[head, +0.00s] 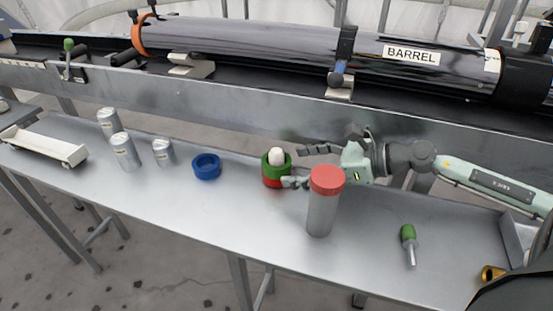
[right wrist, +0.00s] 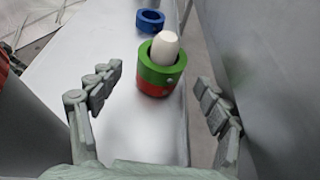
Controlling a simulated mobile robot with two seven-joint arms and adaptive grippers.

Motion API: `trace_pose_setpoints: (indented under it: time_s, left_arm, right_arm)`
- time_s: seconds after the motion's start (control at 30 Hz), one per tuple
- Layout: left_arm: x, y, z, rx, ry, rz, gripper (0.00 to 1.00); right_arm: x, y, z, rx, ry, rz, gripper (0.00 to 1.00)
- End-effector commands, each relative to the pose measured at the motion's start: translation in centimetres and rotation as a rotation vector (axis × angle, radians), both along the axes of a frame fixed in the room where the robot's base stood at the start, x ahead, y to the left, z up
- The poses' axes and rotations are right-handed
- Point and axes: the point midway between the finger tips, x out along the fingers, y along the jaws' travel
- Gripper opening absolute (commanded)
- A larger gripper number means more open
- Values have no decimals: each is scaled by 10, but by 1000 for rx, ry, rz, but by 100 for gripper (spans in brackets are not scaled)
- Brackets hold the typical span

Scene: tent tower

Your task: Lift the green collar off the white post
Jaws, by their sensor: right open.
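The green collar (head: 267,169) sits around the white post (head: 277,155), on top of a red collar (head: 272,182). The post's rounded top stands above the green ring. In the right wrist view the green collar (right wrist: 151,73), the white post (right wrist: 165,47) and the red collar (right wrist: 148,90) lie ahead, between the two fingers. My right gripper (head: 302,166) is open and empty, just right of the collar in the head view. In the right wrist view its fingertips (right wrist: 160,85) are spread wide, apart from the collar. My left gripper is not in view.
A grey cylinder with a red cap (head: 322,208) stands close in front of my right gripper. A blue ring (head: 206,166) lies left of the post. Several silver canisters (head: 123,152) and a white tray (head: 42,147) are farther left. A green-handled tool (head: 408,243) lies at right.

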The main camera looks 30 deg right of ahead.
Motion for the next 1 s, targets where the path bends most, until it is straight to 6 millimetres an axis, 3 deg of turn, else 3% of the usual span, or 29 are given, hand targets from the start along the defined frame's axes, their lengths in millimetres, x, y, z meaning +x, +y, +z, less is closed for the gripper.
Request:
trace_pose_setpoints:
  time_s: [0.3,0.83,1.0]
  left_arm:
    - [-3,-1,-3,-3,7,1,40]
    - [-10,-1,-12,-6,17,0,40]
    - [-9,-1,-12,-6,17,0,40]
  right_arm:
    - [33,26,2,-4,-4,0,77]
    - [41,33,-5,-2,0,-1,77]
    - [41,33,-5,-2,0,-1,57]
